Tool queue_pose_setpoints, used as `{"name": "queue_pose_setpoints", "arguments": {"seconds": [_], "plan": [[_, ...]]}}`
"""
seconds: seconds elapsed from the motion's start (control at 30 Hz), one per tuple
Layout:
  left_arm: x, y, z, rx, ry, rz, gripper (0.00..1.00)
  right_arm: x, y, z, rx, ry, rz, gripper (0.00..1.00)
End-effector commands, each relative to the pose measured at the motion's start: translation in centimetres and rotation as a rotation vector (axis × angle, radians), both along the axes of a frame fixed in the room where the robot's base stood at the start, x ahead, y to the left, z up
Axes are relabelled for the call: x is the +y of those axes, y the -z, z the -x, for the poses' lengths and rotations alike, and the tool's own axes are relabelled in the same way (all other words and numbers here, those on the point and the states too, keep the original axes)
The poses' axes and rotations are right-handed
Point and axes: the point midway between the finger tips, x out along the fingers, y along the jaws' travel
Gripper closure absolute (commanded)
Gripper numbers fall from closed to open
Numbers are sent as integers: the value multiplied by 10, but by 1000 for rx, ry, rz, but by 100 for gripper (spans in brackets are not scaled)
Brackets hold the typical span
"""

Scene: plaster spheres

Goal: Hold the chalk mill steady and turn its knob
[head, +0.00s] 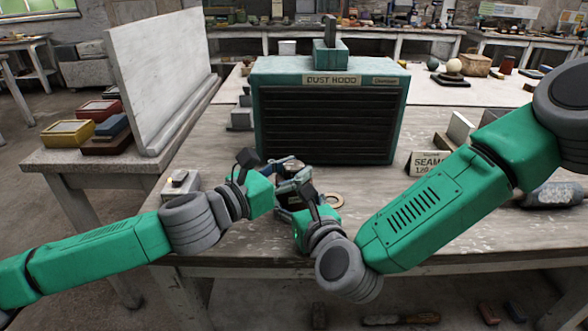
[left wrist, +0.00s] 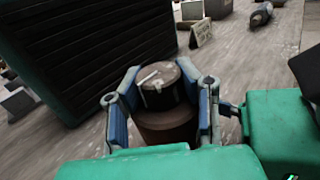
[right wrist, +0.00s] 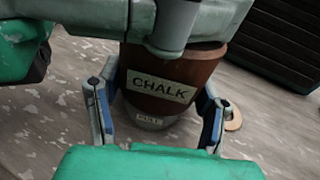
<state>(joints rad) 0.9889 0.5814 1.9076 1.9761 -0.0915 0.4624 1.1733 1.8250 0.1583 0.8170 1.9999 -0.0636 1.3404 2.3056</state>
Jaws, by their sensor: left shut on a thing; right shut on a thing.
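The chalk mill stands on the worn bench, in front of the dust hood. Its brown body (right wrist: 172,75) bears a CHALK label in the right wrist view, above a grey lower part (right wrist: 150,119) with a small label. Its dark knob (left wrist: 158,85) has a pale bar mark on top in the left wrist view. My left gripper (head: 287,168) is shut on the knob; its fingers (left wrist: 163,98) lie on either side of it. My right gripper (head: 291,194) is lower and shut on the mill's body, fingers (right wrist: 158,105) on both sides. In the head view the grippers mostly hide the mill.
The green dust hood (head: 330,80) stands close behind the mill. A flat ring (head: 333,200) lies right of it. A small block (head: 181,184) sits at the left, and a sign (head: 430,165) stands at the right.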

Motion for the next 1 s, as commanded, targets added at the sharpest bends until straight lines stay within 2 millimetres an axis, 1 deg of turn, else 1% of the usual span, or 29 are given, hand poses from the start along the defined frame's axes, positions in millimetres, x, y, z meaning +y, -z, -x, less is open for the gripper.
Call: {"name": "queue_pose_setpoints", "arguments": {"seconds": [0.07,1.0], "plan": [[3,0,-4,-3,66,-7,100,0,1,1,2,0,3,80],[0,1,-3,1,958,-5,99,0,1,2,2,-2,1,80]]}}
